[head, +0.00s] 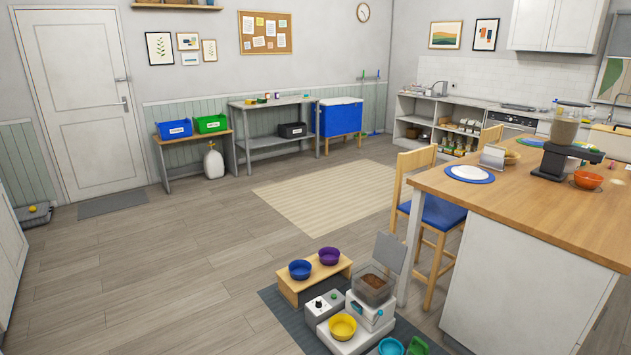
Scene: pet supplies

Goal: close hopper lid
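The hopper (372,290) is a clear bin with brown kibble in it, on top of a white feeder (371,312) on the floor at the lower middle of the head view. Its lid (389,251) looks like the flat grey panel that stands raised and tilted at the hopper's back right edge. The top of the hopper is open and the kibble shows. Neither of my grippers is in view.
A yellow bowl (342,327) sits in front of the feeder, next to a control box (323,306). A low wooden stand (313,281) holds blue and purple bowls. A wooden counter (540,210) and chairs stand right.

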